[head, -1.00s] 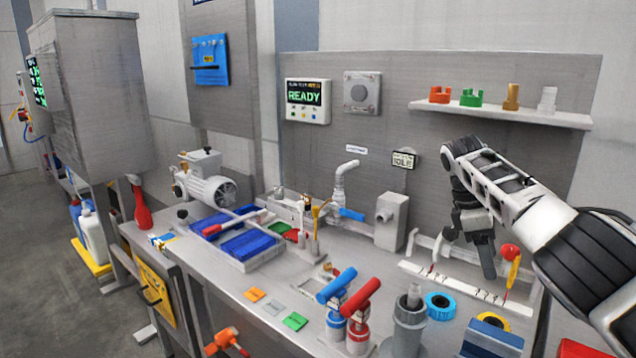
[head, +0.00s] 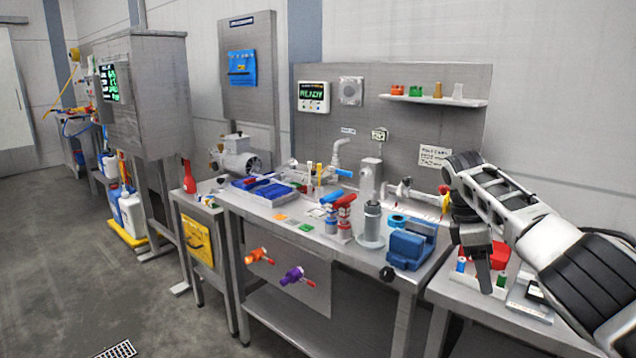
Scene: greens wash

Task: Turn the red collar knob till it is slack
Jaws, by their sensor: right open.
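A small red knob (head: 443,189) sits on a yellow stem at the right end of the steel bench (head: 375,262); I cannot tell whether it is the collar knob. A red-topped handle (head: 343,201) stands beside a blue-topped handle (head: 330,197) on the bench. An orange knob (head: 258,255) and a purple knob (head: 293,275), both with red parts, stick out from the bench's front panel. My left gripper is out of view.
A blue vise-like block (head: 411,246) and a grey cylinder (head: 371,222) stand near the bench's front edge. A lower side table (head: 470,293) with small items is at the right, partly hidden by my arm.

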